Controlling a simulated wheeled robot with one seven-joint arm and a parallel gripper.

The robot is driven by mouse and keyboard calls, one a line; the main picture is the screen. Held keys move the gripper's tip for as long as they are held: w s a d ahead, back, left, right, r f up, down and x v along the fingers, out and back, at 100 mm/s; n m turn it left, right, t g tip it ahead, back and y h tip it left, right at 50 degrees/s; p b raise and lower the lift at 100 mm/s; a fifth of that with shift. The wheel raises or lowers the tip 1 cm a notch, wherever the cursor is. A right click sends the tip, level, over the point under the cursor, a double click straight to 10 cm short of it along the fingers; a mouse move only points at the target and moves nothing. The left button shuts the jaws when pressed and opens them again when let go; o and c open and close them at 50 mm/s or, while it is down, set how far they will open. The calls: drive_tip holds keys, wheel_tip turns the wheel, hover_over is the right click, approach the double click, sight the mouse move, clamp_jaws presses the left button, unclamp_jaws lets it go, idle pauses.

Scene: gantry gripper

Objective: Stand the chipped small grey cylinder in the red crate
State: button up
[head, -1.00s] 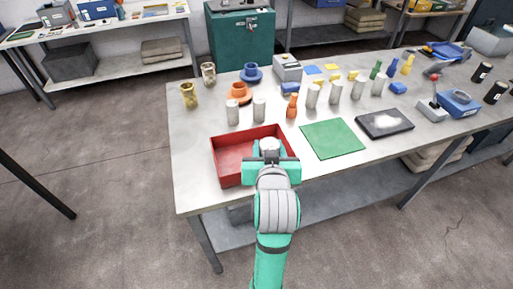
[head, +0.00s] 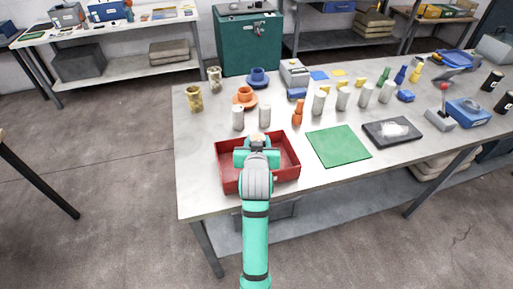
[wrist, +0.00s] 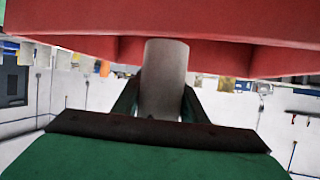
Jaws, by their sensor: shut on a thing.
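My gripper is shut on a grey cylinder (wrist: 163,75), which stands out between its two fingers in the wrist view (wrist: 160,103). I cannot make out a chip on it. In the head view my gripper (head: 257,155) is over the middle of the red crate (head: 228,180), and my arm hides part of the crate's floor and front wall. The crate's red surface (wrist: 80,45) fills the top of the wrist view, close to the cylinder's end. I cannot tell whether they touch.
Two pale cylinders (head: 238,118) stand behind the crate, with an orange cup (head: 244,97) and saucer beyond. More pale cylinders (head: 343,98) and an orange bottle (head: 298,112) stand to the right. A green mat (head: 338,146) lies right of the crate.

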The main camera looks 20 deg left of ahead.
drive_tip(key=shift+w+a+f, duration=0.3)
drive_tip(key=shift+f, duration=0.1)
drive_tip(key=shift+w+a+f, duration=0.1)
drive_tip(key=shift+w+f, duration=0.05)
drive_tip(key=shift+f, duration=1.55)
drive_tip(key=shift+f, duration=0.1)
drive_tip(key=o, duration=1.4)
drive_tip(key=shift+f, duration=0.1)
drive_tip(key=shift+r, duration=0.2)
drive_tip(key=v, duration=1.2)
